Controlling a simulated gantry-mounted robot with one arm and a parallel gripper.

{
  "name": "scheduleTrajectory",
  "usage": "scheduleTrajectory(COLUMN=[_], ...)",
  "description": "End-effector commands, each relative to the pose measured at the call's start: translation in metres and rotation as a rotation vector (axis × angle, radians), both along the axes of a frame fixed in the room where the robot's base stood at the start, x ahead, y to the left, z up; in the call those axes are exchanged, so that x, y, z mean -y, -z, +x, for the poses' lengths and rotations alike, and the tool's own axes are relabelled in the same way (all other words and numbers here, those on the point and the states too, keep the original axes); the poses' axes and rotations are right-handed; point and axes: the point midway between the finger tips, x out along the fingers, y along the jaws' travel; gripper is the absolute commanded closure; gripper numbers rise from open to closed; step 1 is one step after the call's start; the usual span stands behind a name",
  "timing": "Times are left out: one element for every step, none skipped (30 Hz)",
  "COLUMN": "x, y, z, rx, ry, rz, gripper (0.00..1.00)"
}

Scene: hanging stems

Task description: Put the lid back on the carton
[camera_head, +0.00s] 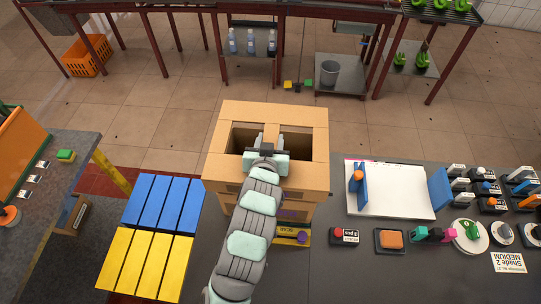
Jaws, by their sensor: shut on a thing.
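The tan cardboard carton (310,209) stands at the middle, with purple print on its near side. A tan cardboard frame with a large dark central opening, which looks like the lid (275,112), is at the top of the carton. My arm covers much of the carton's near side and the lid's near edge. The grip itself is hidden, and I cannot tell whether the lid is fully seated on the carton or a little above it.
Blue slats (158,203) and yellow slats (147,263) lie left of the carton. A white board (395,193) with blue uprights lies to the right, beside several small devices. A yellow-labelled item (292,236) sits close to the carton's near side. Open tiled floor (180,130) lies behind.

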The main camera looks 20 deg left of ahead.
Motion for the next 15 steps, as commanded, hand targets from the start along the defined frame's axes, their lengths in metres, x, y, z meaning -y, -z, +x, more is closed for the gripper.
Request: scheduleTrajectory(x=[0.002,0.001,0.001,0.001,0.001,0.001,0.001,0.0,0.0,0.0,0.0,0.0,0.001,0.001,0.001], y=[0.014,0.02,0.026,0.03,0.034,0.04,0.042,0.044,0.046,0.047,0.049,0.052,0.055,0.059,0.065], z=[0.0,0.0,0.0,0.0,0.001,0.001,0.001,0.001,0.001,0.001,0.001,0.001,0.001,0.001,0.0], rx=[-0.005,-0.005,-0.002,0.001,0.002,0.001,0.001,0.002,0.002,0.003,0.004,0.005,0.004,0.003,0.001], ry=[0.002,0.002,0.001,0.002,0.001,0.001,0.0,0.0,0.001,0.001,0.001,0.001,0.002,0.002,0.002], rz=[-0.002,-0.002,-0.001,0.0,-0.001,-0.003,-0.002,-0.002,-0.001,0.0,0.0,0.001,0.0,0.001,0.0], gripper=[1.0,1.0,1.0,1.0,1.0,1.0,1.0,1.0,1.0,1.0,1.0,1.0,1.0,1.0,1.0])
